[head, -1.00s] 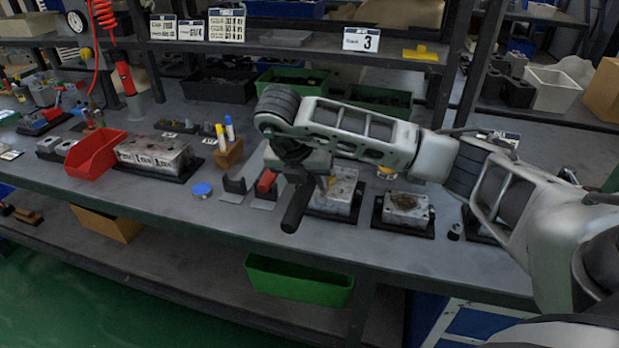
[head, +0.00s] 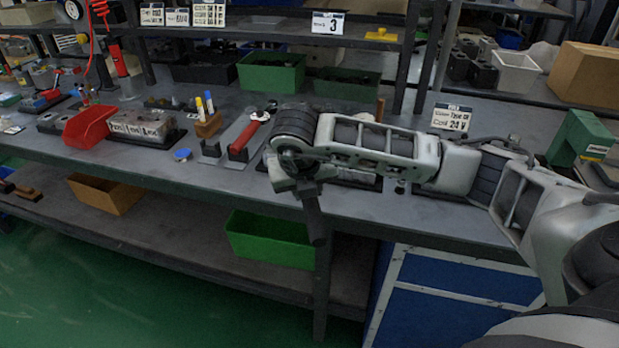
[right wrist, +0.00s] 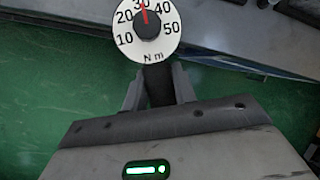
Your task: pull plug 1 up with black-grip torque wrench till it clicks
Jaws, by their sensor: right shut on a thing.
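My right gripper (right wrist: 157,88) is shut on the black grip of the torque wrench (right wrist: 147,27) in the right wrist view. The wrench's round white dial faces that camera, with its red needle near 30 N m. In the head view my right gripper (head: 304,187) is at the bench's front edge, with the dark grip (head: 316,218) hanging below it. A red-handled wrench (head: 244,138) lies in a holder left of my arm. My right arm hides most of the valve blocks (head: 352,180); I cannot make out plug 1. My left gripper is not in view.
A red bin (head: 88,127) and a marked metal block (head: 140,127) stand on the left of the bench (head: 225,182). A sign (head: 451,118) and a green device (head: 582,138) stand on the right. A green crate (head: 270,240) is on the lower shelf.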

